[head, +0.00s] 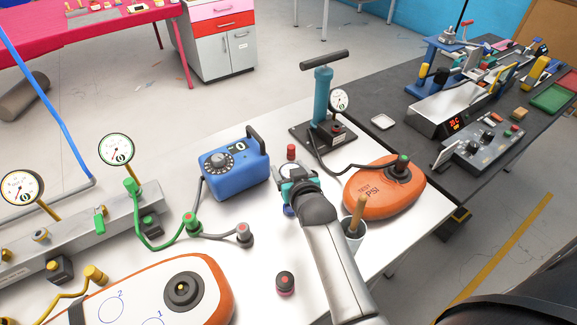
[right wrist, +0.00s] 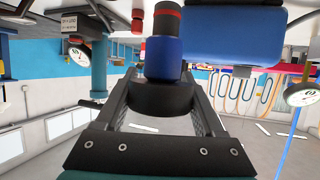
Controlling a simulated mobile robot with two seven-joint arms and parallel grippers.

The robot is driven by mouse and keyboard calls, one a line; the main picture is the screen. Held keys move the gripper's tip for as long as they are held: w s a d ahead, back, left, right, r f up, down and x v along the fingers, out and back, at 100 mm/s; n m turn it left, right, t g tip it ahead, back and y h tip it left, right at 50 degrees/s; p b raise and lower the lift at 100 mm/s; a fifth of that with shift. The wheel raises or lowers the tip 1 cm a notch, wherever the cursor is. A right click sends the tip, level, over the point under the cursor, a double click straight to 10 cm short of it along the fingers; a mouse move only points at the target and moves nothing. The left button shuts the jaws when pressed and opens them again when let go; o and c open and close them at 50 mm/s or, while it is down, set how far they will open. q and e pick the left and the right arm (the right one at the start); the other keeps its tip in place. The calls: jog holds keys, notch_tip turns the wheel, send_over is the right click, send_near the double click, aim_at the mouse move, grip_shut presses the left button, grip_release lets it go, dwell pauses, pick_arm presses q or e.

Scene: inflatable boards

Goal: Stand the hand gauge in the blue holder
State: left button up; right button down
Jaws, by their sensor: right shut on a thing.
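My right gripper (head: 293,187) is over the white table; its fingers also show in the right wrist view (right wrist: 165,100). It is shut on a dark rounded part that I take to be the hand gauge (right wrist: 163,92). A blue sleeve (right wrist: 163,58) lines up with it, with a black part and a red band beyond. I cannot tell whether this sleeve belongs to the gauge or is the blue holder. In the head view, a small blue part (head: 289,211) shows beside the gripper, mostly hidden by my arm. My left gripper is not in view.
A blue box with a dial (head: 235,168) stands left of the gripper. A red-capped piece (head: 291,152) and a teal pump (head: 323,97) stand behind.

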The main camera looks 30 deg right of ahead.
notch_tip(320, 180, down, 4)
jog(key=shift+b, duration=1.15)
jog(key=shift+r, duration=0.1)
jog(key=shift+p, duration=0.8)
dwell(0.7)
jog(key=shift+f+b, duration=1.05)
jog(key=shift+f, duration=0.45)
grip_release()
jog(key=shift+s+r, duration=0.1)
